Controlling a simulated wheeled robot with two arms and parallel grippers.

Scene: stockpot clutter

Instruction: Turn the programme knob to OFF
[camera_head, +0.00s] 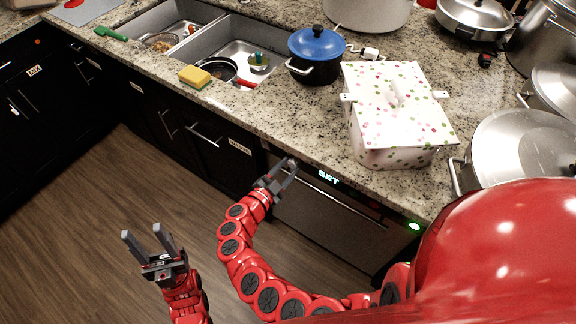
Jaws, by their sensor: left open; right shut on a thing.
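The dishwasher (335,222) is under the counter, with a lit display (329,178) reading "SET" on its top panel. My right gripper (286,165) is at the left end of that panel, its fingers shut on the programme knob. The knob is mostly hidden by the fingers, and I cannot read its pointer or markings. My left gripper (144,233) is open and empty, held over the wood floor, well apart from the dishwasher.
Above, the counter edge carries a dotted white box (395,150), a blue-lidded pot (316,70) and large steel pots (525,150). A sink (140,20) is at the upper left. The floor (70,220) is clear.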

